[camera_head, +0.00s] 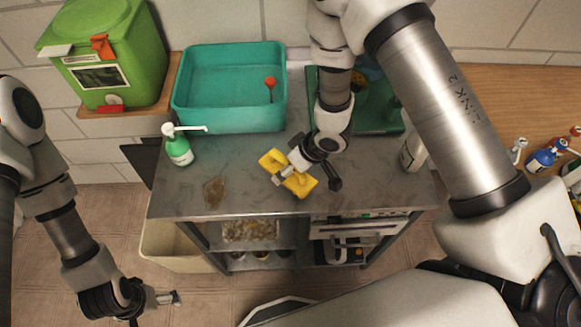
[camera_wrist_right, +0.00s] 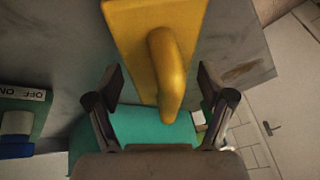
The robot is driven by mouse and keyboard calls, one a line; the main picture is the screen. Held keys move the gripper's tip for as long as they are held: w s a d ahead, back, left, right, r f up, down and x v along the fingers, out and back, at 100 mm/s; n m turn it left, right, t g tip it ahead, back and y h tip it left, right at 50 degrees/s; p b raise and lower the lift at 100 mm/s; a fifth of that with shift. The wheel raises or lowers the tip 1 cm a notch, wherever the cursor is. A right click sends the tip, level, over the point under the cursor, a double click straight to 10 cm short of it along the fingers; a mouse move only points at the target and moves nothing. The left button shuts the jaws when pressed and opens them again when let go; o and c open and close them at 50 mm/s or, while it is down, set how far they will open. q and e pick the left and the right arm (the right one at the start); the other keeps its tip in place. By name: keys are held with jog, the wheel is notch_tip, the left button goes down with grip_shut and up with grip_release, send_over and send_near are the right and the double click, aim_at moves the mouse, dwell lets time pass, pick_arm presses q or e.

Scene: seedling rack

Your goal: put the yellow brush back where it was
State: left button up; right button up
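The yellow brush (camera_head: 273,160) lies on the grey metal table, near its front middle. My right gripper (camera_head: 307,175) is over the brush, partly hiding it in the head view. In the right wrist view the brush (camera_wrist_right: 135,22) is a flat yellow block with a raised loop handle. The fingers of my right gripper (camera_wrist_right: 160,90) are spread wide, one on each side of the handle's end, with visible gaps; no contact shows. My left gripper (camera_head: 170,298) is low at the left, away from the table, with nothing visible in it; its finger gap is unclear.
On the table (camera_head: 235,205) stand a teal tub (camera_head: 228,125) with an orange-headed item, a green pump bottle (camera_head: 179,150), a green tray (camera_head: 380,128) and a white bottle (camera_head: 412,152). A brown stain (camera_head: 215,190) lies left of the brush. A green bin (camera_head: 130,60) stands back left.

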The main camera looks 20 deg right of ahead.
jog(key=shift+s+a+r, duration=0.15)
jog(key=shift+s, duration=0.05)
jog(key=shift+r, duration=0.1)
jog(key=shift+d+r, duration=0.2)
jog(key=v, duration=1.1)
jog(key=shift+s+r, duration=0.1)
dwell(0.8)
